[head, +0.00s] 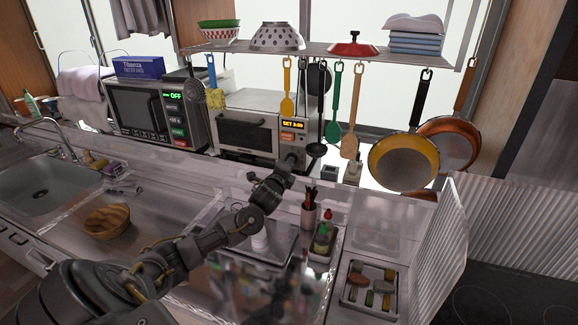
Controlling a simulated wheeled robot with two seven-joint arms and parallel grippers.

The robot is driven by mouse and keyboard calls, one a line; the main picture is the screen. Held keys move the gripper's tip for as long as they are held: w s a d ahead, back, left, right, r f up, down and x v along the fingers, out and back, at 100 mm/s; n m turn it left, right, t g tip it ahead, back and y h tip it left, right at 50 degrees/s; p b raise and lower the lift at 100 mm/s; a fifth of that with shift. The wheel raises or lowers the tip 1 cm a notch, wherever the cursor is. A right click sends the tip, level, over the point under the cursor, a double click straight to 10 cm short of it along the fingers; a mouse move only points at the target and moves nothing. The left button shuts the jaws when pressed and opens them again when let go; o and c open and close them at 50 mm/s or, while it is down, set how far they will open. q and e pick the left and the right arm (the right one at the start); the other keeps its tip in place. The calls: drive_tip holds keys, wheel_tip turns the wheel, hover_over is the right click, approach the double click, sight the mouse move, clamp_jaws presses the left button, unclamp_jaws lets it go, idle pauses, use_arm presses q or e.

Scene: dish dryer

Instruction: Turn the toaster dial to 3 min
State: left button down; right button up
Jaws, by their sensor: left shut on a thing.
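The toaster (245,134) is a silver box oven with a dark glass door, standing at the back of the counter right of the microwave. Its small display (292,124) glows yellow and seems to read SET 3:00, with an orange button below it. My left arm reaches up from the lower left. My left gripper (293,160) is at the lower right of the toaster's front, shut on the toaster dial, which it hides. The dial's pointer cannot be seen. My right gripper is not in view.
A microwave (148,112) showing OFF stands to the left. Utensils, including a wooden spatula (350,140), hang from the shelf (330,50) close to the toaster's right side. Pans (403,162) hang further right. A utensil cup (309,214) stands below my gripper.

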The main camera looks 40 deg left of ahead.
use_arm(q)
drive_tip(key=c, duration=1.5)
unclamp_jaws()
drive_tip(key=b+v, duration=0.3)
drive_tip(key=v, duration=0.7)
drive_tip(key=shift+s+d, duration=0.2)
drive_tip(key=shift+s, duration=0.15)
